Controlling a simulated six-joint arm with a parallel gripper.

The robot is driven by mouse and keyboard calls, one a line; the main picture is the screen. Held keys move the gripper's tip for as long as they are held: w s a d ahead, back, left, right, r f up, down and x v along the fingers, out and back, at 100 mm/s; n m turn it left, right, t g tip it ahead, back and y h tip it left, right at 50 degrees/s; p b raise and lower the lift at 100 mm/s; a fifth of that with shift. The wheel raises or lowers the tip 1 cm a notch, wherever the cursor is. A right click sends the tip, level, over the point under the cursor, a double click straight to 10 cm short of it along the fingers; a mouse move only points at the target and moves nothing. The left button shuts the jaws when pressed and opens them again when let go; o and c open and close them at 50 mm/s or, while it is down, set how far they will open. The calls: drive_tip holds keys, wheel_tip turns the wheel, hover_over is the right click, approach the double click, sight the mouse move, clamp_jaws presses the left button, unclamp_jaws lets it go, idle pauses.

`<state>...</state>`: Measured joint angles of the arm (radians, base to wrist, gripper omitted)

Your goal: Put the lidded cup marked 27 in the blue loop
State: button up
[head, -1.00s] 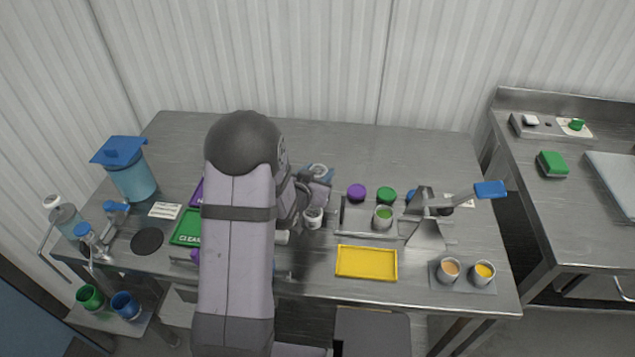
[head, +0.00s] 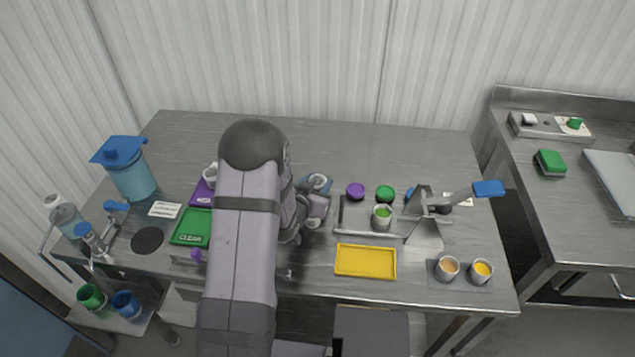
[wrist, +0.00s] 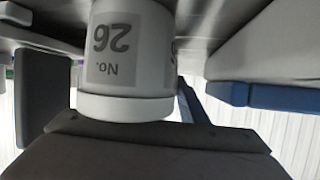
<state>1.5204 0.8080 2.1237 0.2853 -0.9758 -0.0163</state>
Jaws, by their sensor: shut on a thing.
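In the wrist view a white lidded cup (wrist: 125,105) fills the upper middle, its label upside down and reading "No. 26". No 27 can be read anywhere. My gripper (head: 315,205) is shut on this cup; in the head view my arm and wrist hide most of the jaws and the held cup. A pale blue shape with a light round centre (head: 319,182) sits just behind my gripper; I cannot tell if it is the blue loop. A blue strip (wrist: 265,96) shows at the right of the wrist view, apart from the cup.
A white cup (head: 210,172) stands by the purple tray (head: 203,194), near the green tray (head: 190,228). The table's back is clear.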

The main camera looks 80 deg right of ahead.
drive_tip(key=o, duration=0.7)
drive_tip(key=shift+f, duration=0.15)
drive_tip(key=shift+o, duration=0.5)
drive_tip(key=shift+r, duration=0.2)
drive_tip(key=shift+a, duration=0.1)
drive_tip(key=v, duration=1.1)
drive_tip(key=shift+r, duration=0.1)
drive_tip(key=shift+a+r, duration=0.15)
drive_tip(key=shift+a, duration=0.25)
drive_tip(key=o, duration=0.4)
drive_tip(key=shift+c, duration=0.2)
